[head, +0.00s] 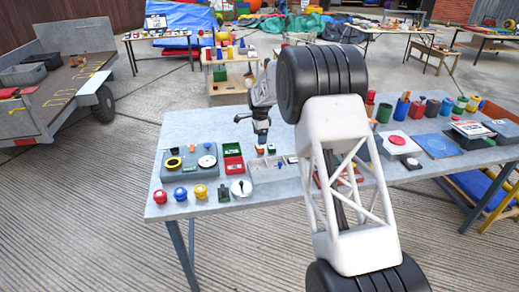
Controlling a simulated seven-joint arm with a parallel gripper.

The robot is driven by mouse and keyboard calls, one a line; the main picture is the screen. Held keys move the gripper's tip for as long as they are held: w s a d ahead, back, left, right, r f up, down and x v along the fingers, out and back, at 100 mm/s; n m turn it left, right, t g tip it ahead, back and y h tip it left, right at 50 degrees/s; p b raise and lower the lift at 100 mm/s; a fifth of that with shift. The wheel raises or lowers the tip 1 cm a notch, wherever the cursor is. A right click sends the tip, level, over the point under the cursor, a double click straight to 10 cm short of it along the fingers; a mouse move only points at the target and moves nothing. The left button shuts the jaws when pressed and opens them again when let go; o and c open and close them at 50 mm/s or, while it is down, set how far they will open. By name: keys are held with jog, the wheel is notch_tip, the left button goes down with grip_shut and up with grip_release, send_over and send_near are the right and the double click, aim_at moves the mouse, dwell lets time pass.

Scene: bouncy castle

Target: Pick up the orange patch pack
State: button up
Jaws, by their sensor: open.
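A small orange item (260,150), which looks like the orange patch pack, lies on the grey table (236,213) to the right of an open red box. My gripper (261,141) is open and points down just above the orange item. The view is too small to tell whether the fingers touch it or stand around it. Nothing shows held between the fingers. My white and black arm hides the middle of the table.
The red box (233,163) and a grey tray (176,170) with round items stand left of the gripper. Red, blue and yellow round pots (180,194) line the front left edge. Cups, a blue mat (437,146) and a white box (400,146) crowd the right side.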

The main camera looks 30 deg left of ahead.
jog(key=shift+f, duration=0.1)
jog(key=shift+s+f, duration=0.15)
jog(key=shift+f, duration=2.4)
jog(key=c, duration=1)
jog(key=shift+r, duration=0.1)
notch_tip(320, 180, up, 10)
jog(key=shift+r, duration=1.9)
